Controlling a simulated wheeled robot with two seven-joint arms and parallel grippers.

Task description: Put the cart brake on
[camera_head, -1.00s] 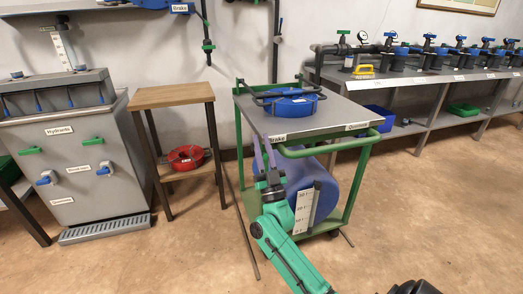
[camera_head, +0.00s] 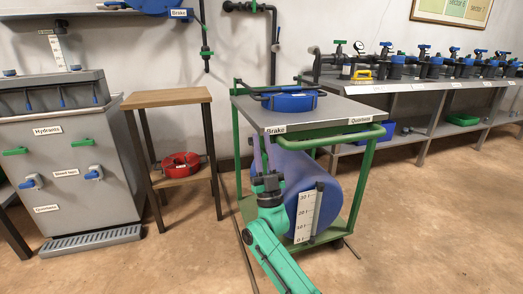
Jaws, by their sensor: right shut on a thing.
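The cart (camera_head: 345,108) has a green frame, a grey top and a large blue drum (camera_head: 318,180) below. A "Brake" label (camera_head: 275,130) sits on the left of the cart's front edge. My right gripper (camera_head: 267,148) reaches up in front of the cart, just below this label. Its pale purple fingers are close together, shut on what appears to be the cart brake. The brake part itself is hidden behind the fingers, so I cannot tell its position. My left gripper is not in view.
A blue coil (camera_head: 290,102) lies on the cart top. A wooden stand (camera_head: 167,98) with a red coil (camera_head: 181,165) on its lower shelf is to the left, beside a grey hydrant cabinet (camera_head: 75,150). A long bench with valves is at right. The floor at right is clear.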

